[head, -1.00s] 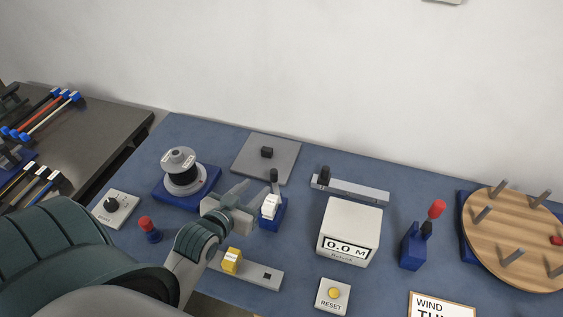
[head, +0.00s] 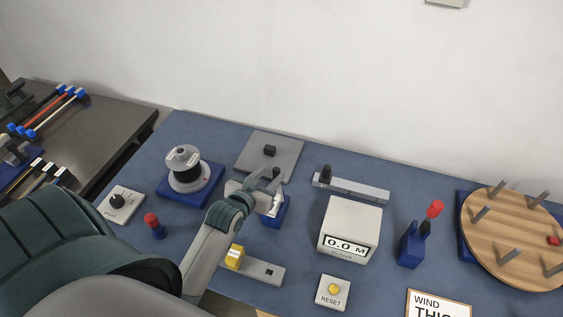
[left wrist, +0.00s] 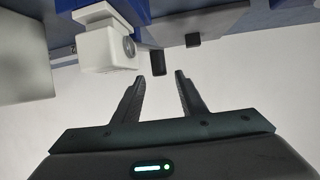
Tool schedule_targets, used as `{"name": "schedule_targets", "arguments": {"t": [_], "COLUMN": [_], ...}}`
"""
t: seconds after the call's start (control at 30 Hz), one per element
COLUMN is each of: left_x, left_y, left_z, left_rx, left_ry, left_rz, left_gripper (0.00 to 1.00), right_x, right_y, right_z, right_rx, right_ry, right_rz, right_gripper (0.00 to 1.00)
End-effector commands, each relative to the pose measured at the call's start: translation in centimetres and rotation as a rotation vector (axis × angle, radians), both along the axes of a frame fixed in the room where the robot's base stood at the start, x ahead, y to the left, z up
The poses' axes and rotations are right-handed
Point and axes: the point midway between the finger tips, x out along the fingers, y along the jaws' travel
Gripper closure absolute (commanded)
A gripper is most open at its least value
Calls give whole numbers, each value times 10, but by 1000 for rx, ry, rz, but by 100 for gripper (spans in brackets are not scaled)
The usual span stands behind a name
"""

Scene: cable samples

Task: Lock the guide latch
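A white block (head: 268,206) on a blue base (head: 275,222) stands in the middle of the table; I take it to be the guide latch, though no label is readable. My left gripper (head: 271,179) is open at its top and partly hides it. In the left wrist view the white block (left wrist: 104,48) is beyond the left finger. A short dark handle (left wrist: 158,63) lies just ahead of the gap between the open fingertips (left wrist: 160,78). I cannot tell whether a finger touches it. My right gripper is not in view.
A spool on a blue base (head: 187,175) is left of the gripper, and a grey plate with a dark knob (head: 283,147) is behind it. A white meter box (head: 350,218) stands to the right. A rail with a yellow block (head: 235,257) lies in front.

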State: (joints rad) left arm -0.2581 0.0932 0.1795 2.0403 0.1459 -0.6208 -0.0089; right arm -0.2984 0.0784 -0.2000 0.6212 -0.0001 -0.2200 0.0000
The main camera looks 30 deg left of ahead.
Motion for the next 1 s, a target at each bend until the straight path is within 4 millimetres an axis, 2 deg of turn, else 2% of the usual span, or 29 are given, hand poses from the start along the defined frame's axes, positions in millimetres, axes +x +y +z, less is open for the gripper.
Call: {"name": "schedule_targets", "arguments": {"t": [0.3, 0.5, 0.7, 1.0], "left_x": [46, 68, 78, 80], "left_y": [5, 8, 9, 9], "left_z": [-17, -27, -32, -34], "left_rx": [0, 0, 0, 0], "left_ry": [0, 1, 0, 0], "left_rz": [0, 0, 0, 0], "left_gripper": [62, 62, 62, 62], "right_x": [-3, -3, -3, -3], "right_y": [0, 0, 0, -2], "right_z": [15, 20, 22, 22], "right_rx": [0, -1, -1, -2], "right_ry": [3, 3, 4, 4], "right_rz": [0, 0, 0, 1], "right_gripper": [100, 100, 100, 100]}}
